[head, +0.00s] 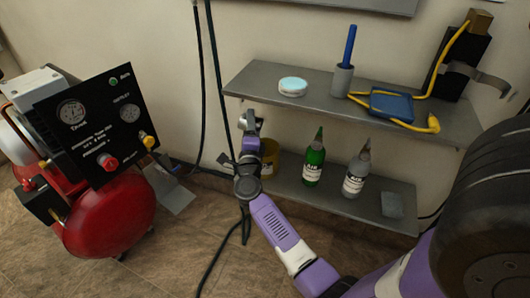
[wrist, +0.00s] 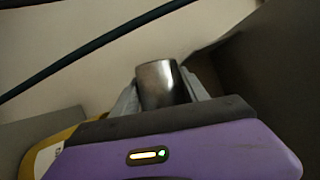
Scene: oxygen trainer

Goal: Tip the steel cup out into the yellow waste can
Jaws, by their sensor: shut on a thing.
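The steel cup (wrist: 161,84) is between the two grey fingers of my gripper (wrist: 160,90) in the wrist view. The fingers are shut on its sides. The inside of the cup is not visible. In the head view my gripper (head: 249,122) is at the left end of the shelves, by the wall, and the cup is too small to make out clearly. The yellow waste can (head: 270,156) stands behind my arm, just right of and below the gripper, partly hidden by it. In the wrist view part of the yellow can (wrist: 42,143) shows at the lower left, apart from the cup.
The upper shelf (head: 325,101) holds a round white-blue tin (head: 293,86), a blue pen in a holder (head: 342,80) and a blue pad (head: 392,105). A green bottle (head: 314,164) and a clear bottle (head: 356,173) stand below. A red compressor (head: 112,215) is at left; black hoses hang nearby.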

